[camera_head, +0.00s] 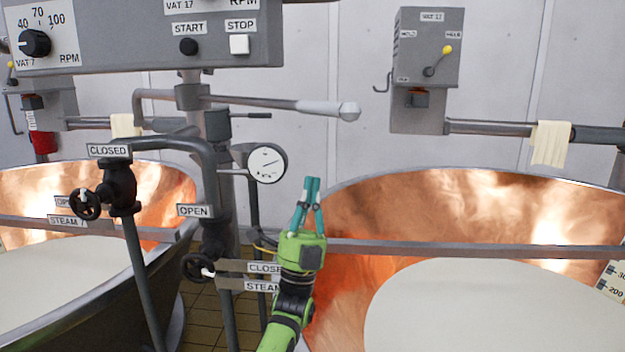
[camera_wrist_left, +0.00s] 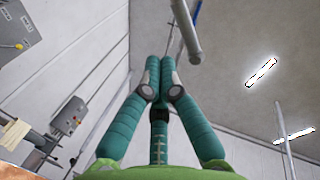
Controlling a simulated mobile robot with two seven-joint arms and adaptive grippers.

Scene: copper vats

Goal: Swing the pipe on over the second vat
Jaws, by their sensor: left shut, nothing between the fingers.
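The swing pipe (camera_head: 250,102) reaches right from its grey post, with a pale sleeve and knobbed end. Its end shows above the left part of the right copper vat (camera_head: 460,210); I cannot tell whether it hangs over the vat. The left copper vat (camera_head: 150,185) stands on the other side of the post. Both vats hold pale liquid. My left gripper (camera_head: 313,182) is shut and empty, pointing up below the pipe's end and apart from it. A grey pipe (camera_wrist_left: 187,35) shows beyond the fingertips (camera_wrist_left: 158,65) in the left wrist view. My right gripper is not in view.
A control panel (camera_head: 140,35) with buttons hangs above the pipe. A gauge (camera_head: 266,163) and steam valves (camera_head: 118,185) stand left of my gripper. A grey box (camera_head: 428,60) and a pipe with a cloth (camera_head: 551,142) are at the right.

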